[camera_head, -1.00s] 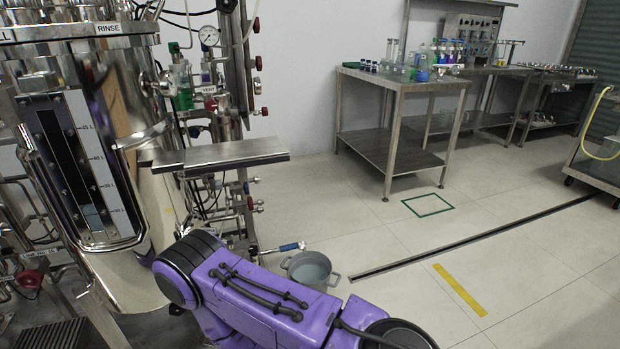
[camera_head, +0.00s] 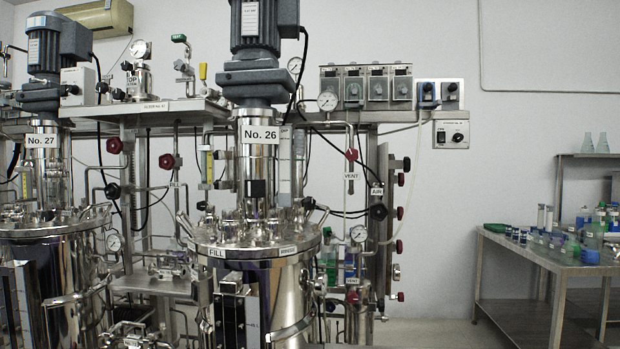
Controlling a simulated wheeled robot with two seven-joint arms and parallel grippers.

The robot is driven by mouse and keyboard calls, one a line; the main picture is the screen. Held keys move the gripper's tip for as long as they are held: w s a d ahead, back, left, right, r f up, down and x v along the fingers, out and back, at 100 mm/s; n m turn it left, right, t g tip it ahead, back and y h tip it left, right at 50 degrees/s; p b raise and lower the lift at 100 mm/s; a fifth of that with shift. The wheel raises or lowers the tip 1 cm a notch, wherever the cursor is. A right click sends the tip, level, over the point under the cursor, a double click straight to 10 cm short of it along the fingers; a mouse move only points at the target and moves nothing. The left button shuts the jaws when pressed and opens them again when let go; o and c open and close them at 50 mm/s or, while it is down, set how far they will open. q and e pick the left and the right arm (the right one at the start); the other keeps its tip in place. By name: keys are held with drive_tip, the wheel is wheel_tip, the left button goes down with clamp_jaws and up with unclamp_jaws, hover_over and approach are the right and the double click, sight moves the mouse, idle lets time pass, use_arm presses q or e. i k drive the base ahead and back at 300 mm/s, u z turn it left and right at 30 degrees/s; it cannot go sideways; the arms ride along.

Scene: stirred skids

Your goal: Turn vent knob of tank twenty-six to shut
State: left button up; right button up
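Tank twenty-six (camera_head: 285,300) stands in the middle of the view, a polished steel vessel with a grey motor (camera_head: 264,45) above it and a "No. 26" sign (camera_head: 260,135). To its right, a red knob (camera_head: 351,155) sits above a "VENT" label (camera_head: 351,177) on the pipework. Whether this knob is open or shut is too small to tell. A black knob (camera_head: 378,211) sits below the "AIR" label (camera_head: 376,191). Another red knob (camera_head: 352,297) is lower, under a small white label that I cannot read surely. Neither of my grippers is in view.
Tank twenty-seven (camera_head: 50,270) stands at the left with red knobs (camera_head: 166,161) between the tanks. Several red knobs line the upright at the right of tank twenty-six. A steel table (camera_head: 545,262) with glassware stands at the far right. Floor shows between it and the skid.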

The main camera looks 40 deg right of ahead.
sight(351, 154)
drive_tip(key=z, duration=3.2)
drive_tip(key=i, duration=1.6)
drive_tip(key=u, duration=2.7)
drive_tip(key=k, duration=0.5)
drive_tip(key=u, duration=1.7)
drive_tip(key=i, duration=0.85)
drive_tip(key=z, duration=0.05)
